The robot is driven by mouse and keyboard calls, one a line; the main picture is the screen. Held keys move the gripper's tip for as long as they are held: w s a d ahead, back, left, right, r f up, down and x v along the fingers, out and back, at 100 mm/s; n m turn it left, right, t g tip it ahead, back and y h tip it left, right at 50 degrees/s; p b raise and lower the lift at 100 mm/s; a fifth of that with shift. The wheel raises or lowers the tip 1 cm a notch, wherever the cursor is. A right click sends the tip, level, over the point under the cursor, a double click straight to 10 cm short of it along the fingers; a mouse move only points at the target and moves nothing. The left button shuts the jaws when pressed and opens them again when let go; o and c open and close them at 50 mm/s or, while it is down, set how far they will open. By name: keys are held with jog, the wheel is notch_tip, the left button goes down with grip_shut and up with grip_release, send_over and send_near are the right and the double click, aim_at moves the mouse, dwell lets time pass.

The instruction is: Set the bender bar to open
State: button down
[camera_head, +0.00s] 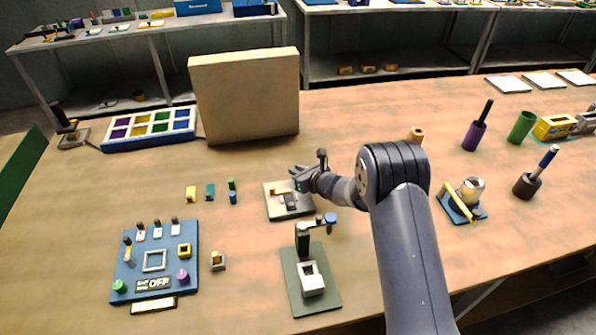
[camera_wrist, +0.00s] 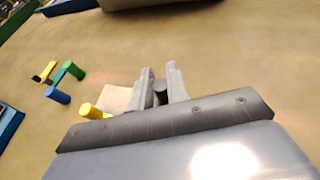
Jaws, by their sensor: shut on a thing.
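A small bench device that I take for the bender has a pale plate (camera_head: 275,210) with a dark block and a yellow-ended bar (camera_head: 279,191) on it, left of the middle of the bench. My gripper (camera_head: 297,172) is at its back edge. In the wrist view, the gripper's two grey fingers (camera_wrist: 162,88) are closed around a dark upright round piece (camera_wrist: 160,97), seemingly the bar's grip. The pale plate (camera_wrist: 114,98) and a yellow round end (camera_wrist: 91,111) show left of the fingers. The bar's angle is partly hidden by my gripper.
A green-based press (camera_head: 312,282) stands in front, and a blue panel (camera_head: 126,270) is at the front left. A tan upright board (camera_head: 245,95) stands behind. A blue-based fixture (camera_head: 466,213) is to the right.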

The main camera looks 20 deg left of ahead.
jog(key=shift+w+d+f+m+t+b, duration=0.1)
jog(key=shift+w+f+m+t+b, duration=0.15)
jog(key=shift+b, duration=1.6)
jog(key=shift+d+r+m+t+h+b, duration=0.15)
jog(key=shift+r+m+t+h+b, duration=0.3)
jog(key=shift+b, duration=0.5)
jog(key=shift+f, duration=0.1)
jog(key=c, duration=1.4)
grip_release()
jog(key=shift+s, duration=0.1)
jog(key=b+v, duration=0.2)
jog(key=v, duration=0.8)
jog(key=shift+s+d+r+b, duration=0.2)
jog(key=shift+d+b, duration=0.1)
jog(key=shift+b, duration=0.05)
jog(key=shift+a, duration=0.1)
